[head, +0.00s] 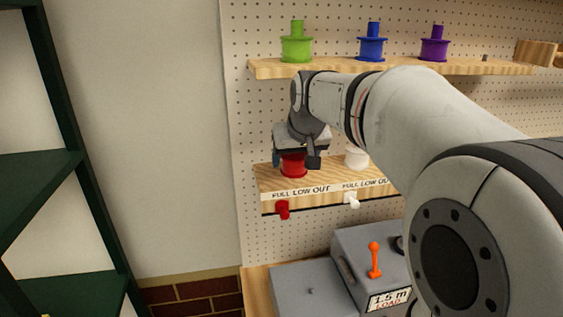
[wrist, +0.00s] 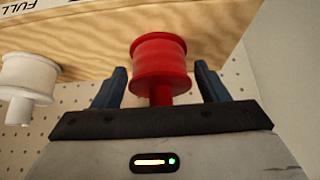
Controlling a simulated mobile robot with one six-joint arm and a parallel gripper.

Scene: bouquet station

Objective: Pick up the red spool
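The red spool (head: 293,165) stands on the lower wooden shelf in the head view, with my gripper (head: 297,158) right above and around its top. In the wrist view the red spool (wrist: 160,62) shows its wide drum and its narrower stem, with the stem pointing toward my gripper's palm. My gripper (wrist: 159,88) is open. Its two blue-grey fingers stand on either side of the stem, with a visible gap on each side. The spool's top is partly hidden by the gripper in the head view.
A white spool (head: 357,158) stands to the right on the same lower shelf (head: 264,186). Green (head: 297,48), blue (head: 372,47) and purple (head: 434,48) spools stand on the upper shelf (head: 330,69). Grey boxes (head: 312,288) sit below. A dark green rack (head: 75,160) stands at left.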

